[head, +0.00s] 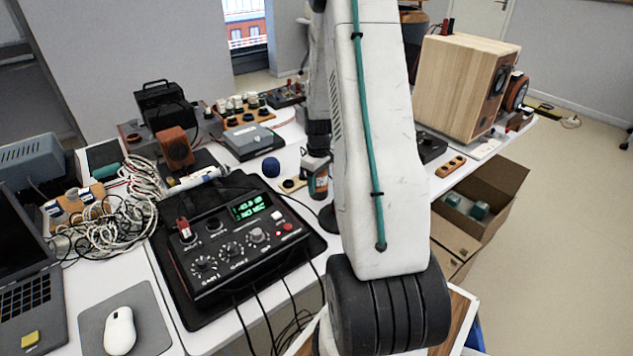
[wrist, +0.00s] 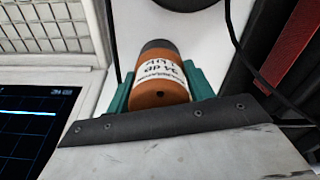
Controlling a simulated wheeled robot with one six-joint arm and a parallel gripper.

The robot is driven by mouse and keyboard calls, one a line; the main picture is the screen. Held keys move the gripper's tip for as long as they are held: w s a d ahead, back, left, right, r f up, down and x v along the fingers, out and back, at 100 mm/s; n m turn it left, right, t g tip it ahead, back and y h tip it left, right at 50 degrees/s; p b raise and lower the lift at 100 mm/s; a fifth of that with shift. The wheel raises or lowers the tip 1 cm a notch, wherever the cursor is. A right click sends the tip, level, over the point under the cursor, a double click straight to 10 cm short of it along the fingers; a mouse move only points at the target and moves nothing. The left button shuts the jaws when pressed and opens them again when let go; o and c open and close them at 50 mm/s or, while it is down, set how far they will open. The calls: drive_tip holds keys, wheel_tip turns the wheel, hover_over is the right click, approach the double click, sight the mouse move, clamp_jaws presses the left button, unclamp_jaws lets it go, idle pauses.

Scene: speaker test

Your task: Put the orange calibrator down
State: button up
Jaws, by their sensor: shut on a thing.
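The orange calibrator (wrist: 158,95) is a short cylinder with a white printed label and a dark grey end. In the wrist view it sits between the green pads of my gripper (wrist: 160,88), which is shut on it. In the head view, a small orange and dark body with a pale label (head: 319,184), apparently the calibrator, shows left of my big white arm link, over the white table (head: 290,150). My arm hides part of that area. I cannot tell whether the calibrator touches the table.
A black device with a green display (head: 235,240) lies on a dark mat in front. A dark blue ball-shaped thing (head: 271,167) stands near the calibrator. A wooden speaker (head: 455,85) stands at the right. A screen (wrist: 28,125) and black cables border the wrist view.

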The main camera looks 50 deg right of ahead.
drive_tip(key=o, duration=1.2)
drive_tip(key=shift+o, duration=0.2)
wheel_tip(320, 180, up, 12)
drive_tip(key=shift+f, duration=0.1)
drive_tip(key=s+a+r, duration=0.2)
drive_tip(key=a+r, duration=0.5)
drive_tip(key=a, duration=0.3)
drive_tip(key=s+a+r, duration=0.1)
drive_tip(key=a+r, duration=0.6)
drive_tip(key=a, duration=0.2)
drive_tip(key=s+a+r+t, duration=0.1)
drive_tip(key=s+a+r, duration=0.3)
drive_tip(key=s+a, duration=1.2)
drive_tip(key=shift+s+a, duration=0.2)
drive_tip(key=shift+s, duration=0.15)
